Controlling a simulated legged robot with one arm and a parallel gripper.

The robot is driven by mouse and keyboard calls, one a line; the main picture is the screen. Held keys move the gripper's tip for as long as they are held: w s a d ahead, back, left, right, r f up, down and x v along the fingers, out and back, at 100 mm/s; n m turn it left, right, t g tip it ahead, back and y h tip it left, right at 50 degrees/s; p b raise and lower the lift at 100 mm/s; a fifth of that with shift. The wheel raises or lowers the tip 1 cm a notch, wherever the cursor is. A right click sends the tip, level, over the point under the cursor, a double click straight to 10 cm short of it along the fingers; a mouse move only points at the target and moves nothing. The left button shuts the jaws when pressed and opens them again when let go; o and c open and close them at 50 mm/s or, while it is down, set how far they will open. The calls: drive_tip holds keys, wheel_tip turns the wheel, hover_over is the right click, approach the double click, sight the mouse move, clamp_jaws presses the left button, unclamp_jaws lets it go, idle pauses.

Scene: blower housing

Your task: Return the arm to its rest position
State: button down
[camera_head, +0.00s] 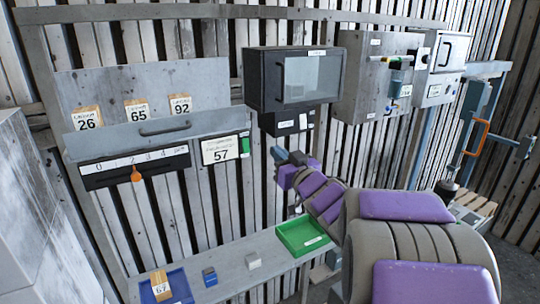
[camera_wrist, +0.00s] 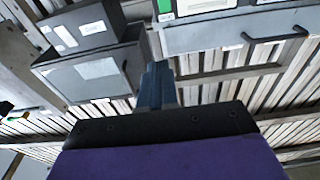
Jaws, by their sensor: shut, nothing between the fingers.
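My arm, grey with purple pads, reaches from the lower right of the head view toward the wall panel. My gripper (camera_head: 278,153) is at its far end, below the black box with a window (camera_head: 296,78) and above the shelf. In the wrist view my gripper (camera_wrist: 158,72) shows as two dark fingers close together, shut and empty. The fingers touch nothing that I can make out. The black box also shows in the wrist view (camera_wrist: 95,75), left of the fingers.
A shelf (camera_head: 230,262) below holds a green tray (camera_head: 306,238), a blue tray (camera_head: 165,290) and small blocks. A grey hinged panel (camera_head: 160,133), a scale with an orange pointer (camera_head: 137,174) and a "57" display (camera_head: 221,150) are left. Grey boxes (camera_head: 375,75) hang right.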

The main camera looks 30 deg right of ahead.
drive_tip(key=s+a+f+m+g+h+b, duration=0.2)
drive_tip(key=s+f+g+b, duration=0.35)
drive_tip(key=f, duration=0.75)
drive_tip(key=s+a+f+m+g+h+b, duration=0.15)
drive_tip(key=s+f+g+b, duration=0.4)
drive_tip(key=f, duration=0.65)
drive_tip(key=s+a+f+n+g+y+b, duration=0.1)
drive_tip(key=s+a+f+g, duration=0.2)
drive_tip(key=s, duration=0.6)
drive_tip(key=s+a+f+n+g+y+b, duration=0.1)
drive_tip(key=s+a+f+g+b, duration=0.1)
drive_tip(key=s+a+f, duration=0.4)
drive_tip(key=s+a+f+n+g+y+b, duration=0.1)
drive_tip(key=s+a+f+g, duration=0.4)
drive_tip(key=s, duration=0.8)
drive_tip(key=shift+a+b, duration=0.75)
drive_tip(key=shift+a, duration=0.05)
drive_tip(key=shift+d, duration=0.35)
